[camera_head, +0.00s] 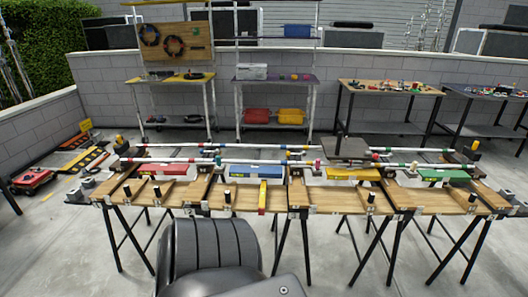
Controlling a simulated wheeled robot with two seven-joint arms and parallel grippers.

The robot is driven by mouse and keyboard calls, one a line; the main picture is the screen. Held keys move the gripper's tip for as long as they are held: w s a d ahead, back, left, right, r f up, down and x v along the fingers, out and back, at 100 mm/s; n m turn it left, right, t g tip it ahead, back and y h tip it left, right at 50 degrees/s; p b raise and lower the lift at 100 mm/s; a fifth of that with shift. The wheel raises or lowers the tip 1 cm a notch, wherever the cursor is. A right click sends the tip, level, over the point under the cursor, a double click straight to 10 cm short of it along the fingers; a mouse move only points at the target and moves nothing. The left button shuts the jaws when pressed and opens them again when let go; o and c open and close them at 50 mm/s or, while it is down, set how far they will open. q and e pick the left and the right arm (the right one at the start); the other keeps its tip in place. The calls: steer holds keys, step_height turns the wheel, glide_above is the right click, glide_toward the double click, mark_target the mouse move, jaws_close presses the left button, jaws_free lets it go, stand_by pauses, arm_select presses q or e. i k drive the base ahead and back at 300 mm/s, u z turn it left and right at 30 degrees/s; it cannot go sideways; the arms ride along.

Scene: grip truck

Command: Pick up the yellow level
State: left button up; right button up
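The yellow level (354,174) lies lengthwise on the long wooden-topped work table (335,200), right of the middle. Similar long pieces lie in the same row: a red one (156,170), a blue one (257,170) and a green one (444,175). A small upright yellow and red piece (262,197) stands at the table's front edge, left of the yellow level. Neither of my grippers is in view. A dark rounded part at the bottom of the view looks like part of my own body.
Striped poles (228,147) run along the back of the table, above the levels. A dark flat plate (344,149) sits behind the yellow level. Black trestle legs (275,238) stand below the table. Shelving (276,79) and workbenches (388,88) line the back wall.

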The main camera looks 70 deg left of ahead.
mark_target(262, 207)
steer(key=u, duration=0.75)
steer(key=i, duration=1.05)
steer(key=u, duration=0.9)
